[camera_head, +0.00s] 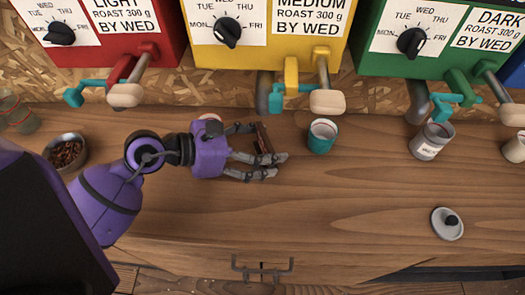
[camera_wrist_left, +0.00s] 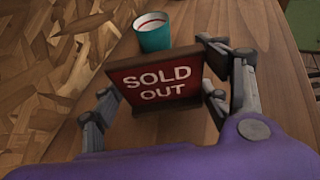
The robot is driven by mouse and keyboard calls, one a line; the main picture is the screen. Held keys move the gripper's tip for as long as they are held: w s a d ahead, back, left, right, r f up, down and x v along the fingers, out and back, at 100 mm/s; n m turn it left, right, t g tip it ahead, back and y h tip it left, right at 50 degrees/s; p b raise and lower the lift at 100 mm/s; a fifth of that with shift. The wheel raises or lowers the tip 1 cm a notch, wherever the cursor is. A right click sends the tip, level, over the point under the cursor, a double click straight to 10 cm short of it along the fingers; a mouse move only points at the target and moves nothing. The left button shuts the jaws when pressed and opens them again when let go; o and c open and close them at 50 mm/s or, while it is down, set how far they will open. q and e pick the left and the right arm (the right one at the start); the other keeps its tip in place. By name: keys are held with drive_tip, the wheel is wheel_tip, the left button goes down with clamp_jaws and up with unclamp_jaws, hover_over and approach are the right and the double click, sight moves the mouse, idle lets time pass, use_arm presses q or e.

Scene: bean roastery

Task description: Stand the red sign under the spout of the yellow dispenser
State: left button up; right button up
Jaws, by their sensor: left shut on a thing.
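The red sign (camera_wrist_left: 157,82) reads "SOLD OUT" and stands between the fingers of my left gripper (camera_wrist_left: 160,105) in the left wrist view. In the head view my left gripper (camera_head: 265,155) is shut on the sign (camera_head: 262,138), which shows as a thin dark edge. It is at or just above the counter; I cannot tell if it touches. The yellow dispenser (camera_head: 268,54) is at the back middle, with its yellow spout (camera_head: 291,76) above and right of the gripper. A teal cup (camera_head: 322,136) stands right of the sign, below that spout's handle. My right gripper is not in view.
The red dispenser (camera_head: 105,60) and green dispenser (camera_head: 437,66) flank the yellow one. A bowl of beans (camera_head: 66,152) is at left. A white labelled jar (camera_head: 431,141) and a lid (camera_head: 447,224) are at right. The counter (camera_head: 330,215) is clear in front.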

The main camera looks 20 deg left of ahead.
use_arm(q)
wheel_tip(320, 180, down, 2)
drive_tip(key=shift+s+f, duration=0.1)
drive_tip(key=shift+f, duration=0.15)
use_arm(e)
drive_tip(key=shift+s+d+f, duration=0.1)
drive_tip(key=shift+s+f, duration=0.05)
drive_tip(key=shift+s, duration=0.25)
use_arm(q)
drive_tip(key=shift+f, duration=0.1)
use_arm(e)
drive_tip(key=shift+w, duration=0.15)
use_arm(q)
drive_tip(key=o, duration=0.7)
drive_tip(key=shift+f, duration=0.1)
drive_tip(key=o, duration=0.5)
drive_tip(key=shift+c, duration=0.2)
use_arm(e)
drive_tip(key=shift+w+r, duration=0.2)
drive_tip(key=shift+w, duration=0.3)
